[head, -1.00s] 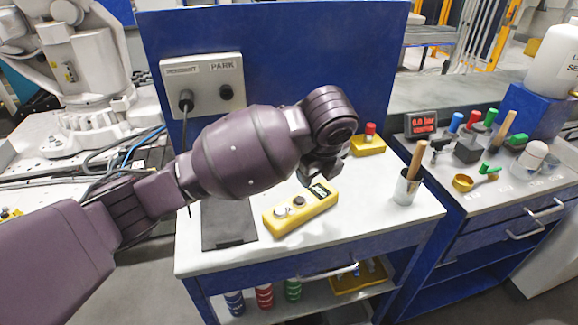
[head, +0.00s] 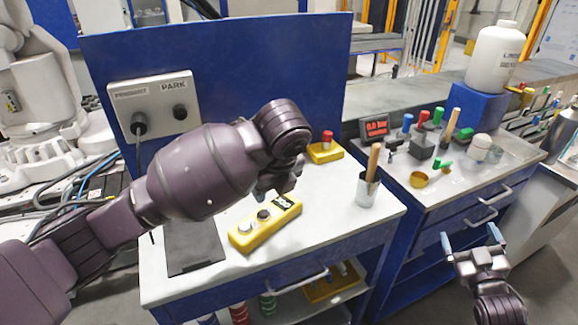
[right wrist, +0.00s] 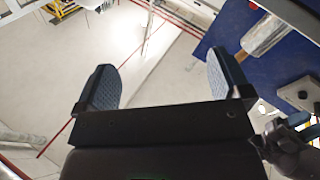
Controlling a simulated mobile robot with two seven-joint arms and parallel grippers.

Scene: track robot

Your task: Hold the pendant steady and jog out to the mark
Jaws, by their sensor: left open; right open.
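The yellow pendant (head: 265,224), with a grey button, a black button and a dark display, lies on the white cart top (head: 335,225). My left gripper (head: 273,188) hangs above and just behind the pendant's right end, apart from it as far as I can tell. Its fingers are partly hidden by the wrist; it is open. My right gripper (head: 472,238) is open and empty, in front of the drawers at the right. Its two fingers also show in the right wrist view (right wrist: 164,84), over pale floor with red lines. I cannot tell which line is the mark.
A dark pad (head: 193,247) lies left of the pendant. A cup with a wooden handle (head: 367,191) and a yellow tray (head: 324,153) stand on the cart. A blue panel (head: 250,70) with a socket box (head: 155,103) rises behind. A tool bench (head: 450,185) is at right.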

